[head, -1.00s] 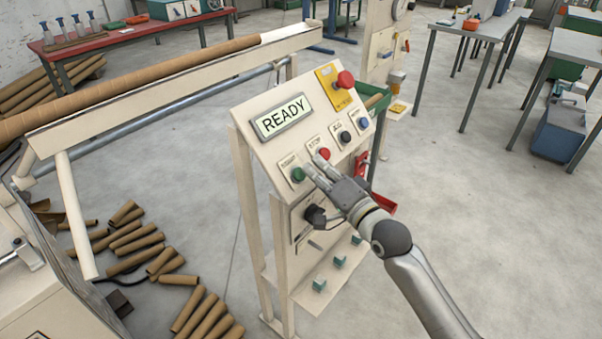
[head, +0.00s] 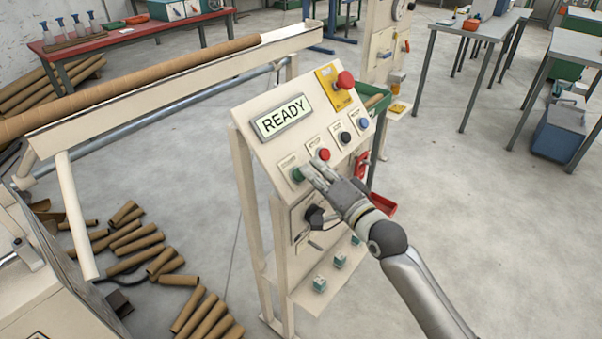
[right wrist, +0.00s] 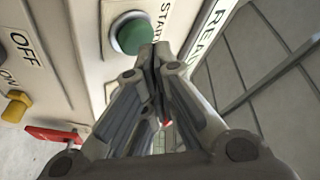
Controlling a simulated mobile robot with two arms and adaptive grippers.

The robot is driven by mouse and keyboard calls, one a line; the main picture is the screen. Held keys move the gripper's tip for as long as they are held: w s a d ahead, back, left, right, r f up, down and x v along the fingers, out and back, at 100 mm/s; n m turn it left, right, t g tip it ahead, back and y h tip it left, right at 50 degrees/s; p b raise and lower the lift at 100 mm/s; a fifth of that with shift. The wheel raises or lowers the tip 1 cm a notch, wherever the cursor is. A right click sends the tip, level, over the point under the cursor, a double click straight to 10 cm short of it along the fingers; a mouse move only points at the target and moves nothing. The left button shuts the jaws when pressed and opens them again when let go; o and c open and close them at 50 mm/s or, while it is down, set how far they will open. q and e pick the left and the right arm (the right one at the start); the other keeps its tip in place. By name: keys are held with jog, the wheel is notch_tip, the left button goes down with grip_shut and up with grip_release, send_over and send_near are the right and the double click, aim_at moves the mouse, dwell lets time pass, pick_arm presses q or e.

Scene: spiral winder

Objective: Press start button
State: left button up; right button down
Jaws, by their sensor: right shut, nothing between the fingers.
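The green start button (head: 298,175) is at the lower left of the control panel (head: 268,97). It also shows in the right wrist view (right wrist: 132,34), beside the START label. My right gripper (head: 308,167) is shut and empty. Its fingertips (right wrist: 157,52) are right at the green button's edge in the wrist view; I cannot tell whether they touch it. The panel display (head: 283,118) reads READY. My left gripper is not in view.
The red stop button (head: 323,154) is close beside my fingers. A black knob (head: 345,137), a blue button (head: 362,124) and a red emergency button (head: 345,79) are further up. Cardboard tubes (head: 135,240) lie on the floor at left.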

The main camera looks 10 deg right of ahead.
jog(key=shift+w+a+f, duration=0.25)
jog(key=shift+w+f, duration=0.05)
dwell(0.9)
dwell(0.3)
jog(key=shift+s+d+r+p, duration=0.4)
jog(key=shift+s+r+p, duration=0.15)
jog(key=shift+p, duration=0.15)
jog(key=s+d+r+p, duration=0.1)
jog(key=p, duration=0.1)
jog(key=s+d+r+p, duration=0.1)
jog(key=s+r+p, duration=0.1)
jog(key=shift+d+r, duration=0.1)
jog(key=shift+d, duration=0.05)
dwell(0.8)
